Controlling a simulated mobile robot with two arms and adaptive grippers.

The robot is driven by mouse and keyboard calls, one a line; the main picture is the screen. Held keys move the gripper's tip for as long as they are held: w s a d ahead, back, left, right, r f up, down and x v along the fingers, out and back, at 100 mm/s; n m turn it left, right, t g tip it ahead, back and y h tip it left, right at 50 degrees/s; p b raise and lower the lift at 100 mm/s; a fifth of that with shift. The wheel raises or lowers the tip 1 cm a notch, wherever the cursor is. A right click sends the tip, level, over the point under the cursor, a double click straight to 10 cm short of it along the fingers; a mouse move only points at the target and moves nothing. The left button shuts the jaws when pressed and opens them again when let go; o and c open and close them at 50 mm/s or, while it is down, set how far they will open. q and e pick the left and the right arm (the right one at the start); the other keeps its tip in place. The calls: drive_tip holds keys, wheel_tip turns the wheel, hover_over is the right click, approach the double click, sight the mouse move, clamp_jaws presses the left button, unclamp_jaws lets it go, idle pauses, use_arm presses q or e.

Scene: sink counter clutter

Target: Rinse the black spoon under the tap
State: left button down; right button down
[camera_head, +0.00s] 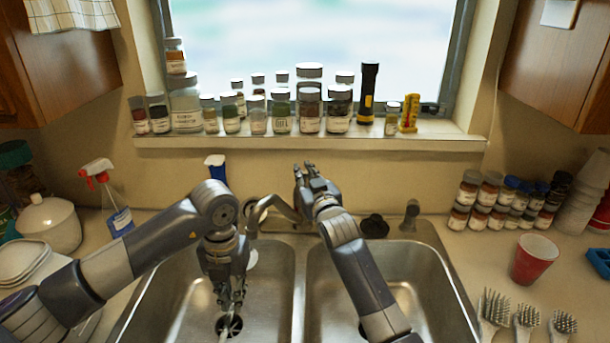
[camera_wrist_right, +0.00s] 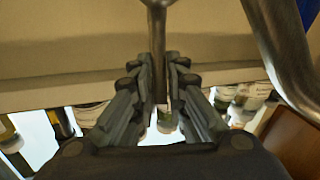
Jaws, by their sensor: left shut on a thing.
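My left gripper (camera_head: 233,300) points down into the left basin (camera_head: 178,310), above the drain. It is shut on a slim thing, probably the black spoon, which is mostly hidden by the fingers. A pale streak shows below the fingertips over the drain; I cannot tell whether it is water or part of the held thing. The metal tap (camera_head: 284,208) stands behind the basins, its spout partly behind my left arm. My right gripper (camera_head: 308,174) is raised at the tap. In the right wrist view a metal rod of the tap (camera_wrist_right: 158,25) lies between its fingers; contact is unclear.
Several jars (camera_head: 310,108) and a black flashlight (camera_head: 368,92) stand on the windowsill. A spray bottle (camera_head: 118,215) and white pot (camera_head: 50,222) are left. A red cup (camera_head: 533,258) and several brushes (camera_head: 494,310) are right. The right basin (camera_head: 405,275) holds nothing visible.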

drive_tip(key=shift+w+r+g, duration=0.4)
drive_tip(key=shift+w+g, duration=0.1)
drive_tip(key=shift+g, duration=0.1)
drive_tip(key=shift+w+a+r+g+h, duration=0.1)
drive_tip(key=shift+w+g+h, duration=0.25)
drive_tip(key=shift+g, duration=0.25)
drive_tip(key=c, duration=1.6)
unclamp_jaws()
drive_tip(key=shift+s, duration=0.15)
drive_tip(key=v, duration=1.1)
drive_tip(key=shift+s, duration=0.3)
